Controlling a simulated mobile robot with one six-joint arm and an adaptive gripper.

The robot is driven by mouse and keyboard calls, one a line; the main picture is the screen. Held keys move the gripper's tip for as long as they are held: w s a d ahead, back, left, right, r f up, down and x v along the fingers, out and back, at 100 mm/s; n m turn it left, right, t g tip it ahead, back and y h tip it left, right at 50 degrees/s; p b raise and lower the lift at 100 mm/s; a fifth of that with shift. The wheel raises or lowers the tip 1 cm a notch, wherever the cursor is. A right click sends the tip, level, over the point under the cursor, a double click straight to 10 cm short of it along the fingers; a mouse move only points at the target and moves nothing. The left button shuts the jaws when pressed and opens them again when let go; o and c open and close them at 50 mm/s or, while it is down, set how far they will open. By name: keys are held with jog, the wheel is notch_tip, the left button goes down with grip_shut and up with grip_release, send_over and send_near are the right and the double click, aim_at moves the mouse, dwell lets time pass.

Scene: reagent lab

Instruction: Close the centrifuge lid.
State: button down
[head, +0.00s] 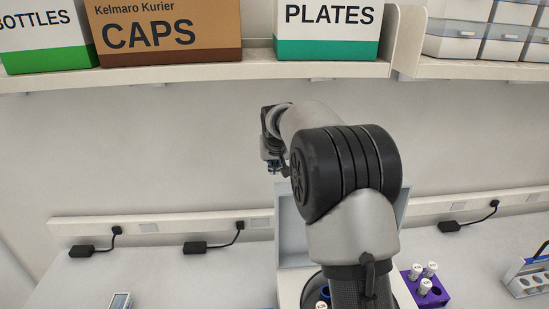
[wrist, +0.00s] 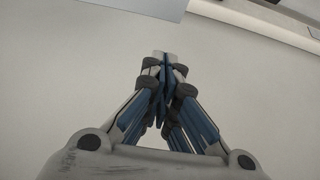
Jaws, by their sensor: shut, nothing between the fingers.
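The centrifuge (head: 291,287) stands on the bench at the bottom middle of the head view, largely hidden behind my arm. Its pale lid (head: 290,232) stands raised at the back, open, and my arm covers its middle. Part of the dark bowl with a white-capped tube shows below. My gripper (wrist: 163,62) is shut and empty in the wrist view, with its fingertips together before a plain pale surface. In the head view my gripper shows only in part, above and behind the lid's left side, near the wall.
A purple rack (head: 436,298) with white-capped tubes stands right of the centrifuge, and another rack (head: 526,279) is at the far right. A shelf (head: 200,74) with boxes runs above. The bench left of the centrifuge is mostly clear.

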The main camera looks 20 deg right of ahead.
jog(key=s, duration=0.1)
jog(key=s+f, duration=0.1)
jog(key=shift+s+a+f, duration=0.1)
jog(key=shift+s+a, duration=0.25)
jog(key=shift+b, duration=0.3)
